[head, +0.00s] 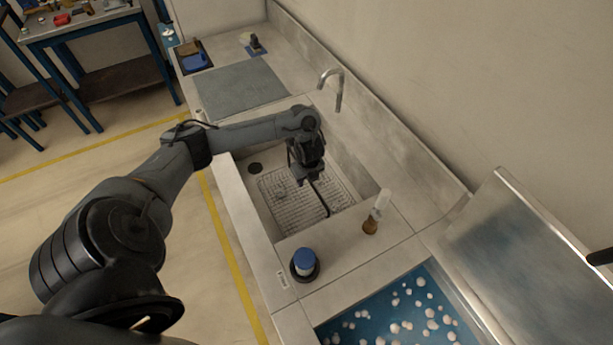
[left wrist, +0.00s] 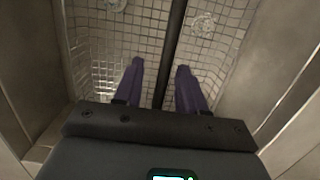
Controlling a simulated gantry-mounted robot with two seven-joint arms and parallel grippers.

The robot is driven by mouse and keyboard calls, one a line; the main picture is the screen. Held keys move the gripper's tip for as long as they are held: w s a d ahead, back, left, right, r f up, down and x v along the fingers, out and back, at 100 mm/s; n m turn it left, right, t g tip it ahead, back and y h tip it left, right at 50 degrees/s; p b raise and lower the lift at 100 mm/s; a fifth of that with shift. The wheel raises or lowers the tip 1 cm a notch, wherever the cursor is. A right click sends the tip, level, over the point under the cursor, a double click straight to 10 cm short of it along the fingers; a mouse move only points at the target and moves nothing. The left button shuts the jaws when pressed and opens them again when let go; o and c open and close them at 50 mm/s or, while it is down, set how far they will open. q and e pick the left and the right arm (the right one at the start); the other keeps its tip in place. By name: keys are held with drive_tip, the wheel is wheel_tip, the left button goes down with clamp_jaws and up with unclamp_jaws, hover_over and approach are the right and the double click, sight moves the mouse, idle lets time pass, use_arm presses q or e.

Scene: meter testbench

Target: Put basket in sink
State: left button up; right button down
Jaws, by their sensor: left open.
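A wire mesh basket (head: 288,207) sits down inside the sink (head: 352,172), seemingly at its bottom. Its dark bar-like handle (head: 321,200) crosses over the mesh. My left gripper (head: 308,179) is above the basket, inside the sink opening. In the left wrist view, my left gripper (left wrist: 160,65) is open, with its purple fingers on either side of the handle (left wrist: 172,45) and gaps between. The mesh (left wrist: 112,50) shows below, with small clear or pale items (left wrist: 201,23) in it. My right gripper is not in view.
A curved faucet (head: 338,88) stands behind the sink. On the near counter are a blue-capped jar (head: 305,263) and a brown bottle with a pale top (head: 372,222). A blue bath with several pale balls (head: 393,327) lies nearer, beside a raised metal lid (head: 515,255).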

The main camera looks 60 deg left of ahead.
use_arm(q)
drive_tip(key=r+p, duration=0.2)
drive_tip(key=r, duration=0.1)
drive_tip(key=d+r+p, duration=0.1)
drive_tip(key=r+p, duration=0.1)
drive_tip(key=r, duration=0.2)
drive_tip(key=r+p, duration=0.3)
drive_tip(key=r, duration=0.1)
drive_tip(key=shift+s+d, duration=0.1)
drive_tip(key=shift+d, duration=0.2)
drive_tip(key=shift+s+d+r+p, duration=0.1)
drive_tip(key=shift+r+p, duration=0.35)
drive_tip(key=shift+r, duration=0.1)
drive_tip(key=shift+s, duration=0.1)
